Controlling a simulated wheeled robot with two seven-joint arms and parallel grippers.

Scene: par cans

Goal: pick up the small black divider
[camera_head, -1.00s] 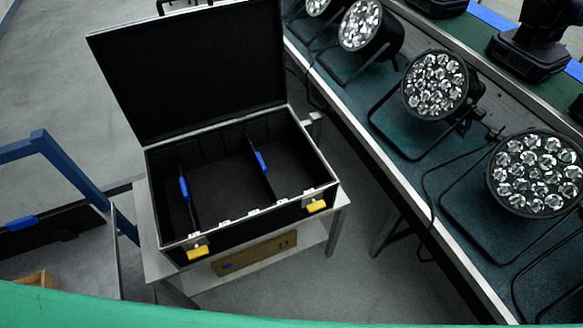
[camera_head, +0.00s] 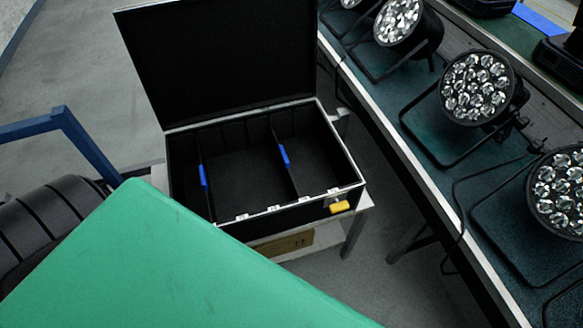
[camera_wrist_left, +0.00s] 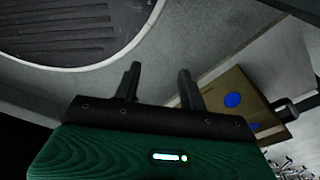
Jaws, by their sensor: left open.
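Two thin black dividers with blue tabs stand upright inside the open black case: a left divider (camera_head: 203,177) and a right divider (camera_head: 284,157). I cannot tell which one is the small divider. The case (camera_head: 345,185) has its lid raised at the back and a yellow latch at its front right. My left gripper (camera_wrist_left: 158,78) shows in the left wrist view, with its two dark fingers apart and nothing between them. It is not visible in the head view. My right gripper is not in view.
The case stands on a small table (camera_head: 352,218). A cardboard box with a blue dot (camera_wrist_left: 235,82) shows beyond my fingers. A long bench (camera_head: 440,200) at the right carries several par cans (camera_head: 478,88). A blue frame (camera_head: 85,140) stands at the left.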

